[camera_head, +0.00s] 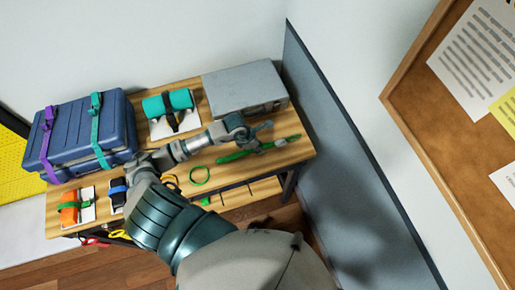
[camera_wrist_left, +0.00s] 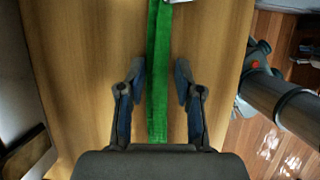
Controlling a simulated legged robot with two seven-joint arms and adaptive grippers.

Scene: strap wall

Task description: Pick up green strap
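The green strap (camera_head: 240,155) lies flat on the right part of the wooden table, with a pale buckle at its right end. My left gripper (camera_head: 259,137) is just above the strap near that end. In the left wrist view the green strap (camera_wrist_left: 158,75) runs lengthwise between the two fingers of my left gripper (camera_wrist_left: 160,80). The fingers are apart, with a gap on each side of the strap, so nothing is held. The buckle is only partly in view at the top edge there. My right gripper cannot be made out.
A grey metal box (camera_head: 245,88) stands behind the strap. A blue case (camera_head: 80,135) with purple and teal straps stands at the left. A teal roll (camera_head: 167,103) lies at the back. A green ring (camera_head: 199,175) lies near the front edge. A grey partition (camera_head: 335,150) closes the right side.

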